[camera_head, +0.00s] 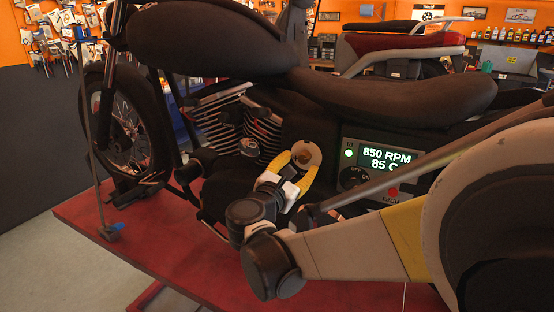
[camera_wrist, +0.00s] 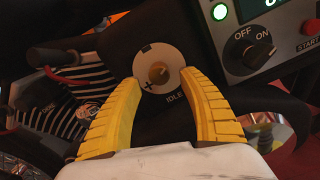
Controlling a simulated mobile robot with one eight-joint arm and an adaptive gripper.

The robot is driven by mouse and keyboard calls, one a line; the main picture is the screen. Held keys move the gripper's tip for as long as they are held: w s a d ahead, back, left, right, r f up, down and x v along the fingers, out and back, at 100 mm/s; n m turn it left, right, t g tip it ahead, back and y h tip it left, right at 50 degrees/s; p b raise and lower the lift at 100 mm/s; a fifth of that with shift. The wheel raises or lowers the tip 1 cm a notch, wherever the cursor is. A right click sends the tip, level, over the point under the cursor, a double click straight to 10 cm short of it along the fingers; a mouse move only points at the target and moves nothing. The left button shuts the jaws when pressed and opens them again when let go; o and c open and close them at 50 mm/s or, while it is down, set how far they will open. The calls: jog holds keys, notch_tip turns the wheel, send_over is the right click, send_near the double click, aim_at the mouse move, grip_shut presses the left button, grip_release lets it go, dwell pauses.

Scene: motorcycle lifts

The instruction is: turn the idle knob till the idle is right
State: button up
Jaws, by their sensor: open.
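The idle knob is a small brass-coloured piece at the centre of a pale round dial (camera_wrist: 160,72) marked plus, minus and IDLE. The dial (camera_head: 306,153) also shows on the motorcycle's side in the head view. My gripper (camera_wrist: 160,88) has two yellow fingers, open on either side of the dial's lower half, with the knob between them but not gripped. In the head view my gripper (camera_head: 297,157) reaches up to the dial. The display (camera_head: 387,158) reads 850 RPM and 85 C, its last character partly hidden. A green light (camera_wrist: 219,12) is lit beside it.
Right of the dial is a control box (camera_wrist: 234,66) with an OFF/ON switch (camera_wrist: 258,46) and a red START button (camera_wrist: 310,27). Finned engine cylinders (camera_wrist: 75,72) lie to the left. The motorcycle stands on a red lift platform (camera_head: 140,262).

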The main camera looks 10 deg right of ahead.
jog(key=shift+x, duration=1.35)
grip_shut()
jog(key=m, duration=0.6)
jog(key=shift+a+r+m, duration=0.1)
jog(key=shift+m, duration=0.2)
jog(key=m, duration=0.6)
jog(key=shift+w+r+m, duration=0.1)
jog(key=shift+m, duration=0.2)
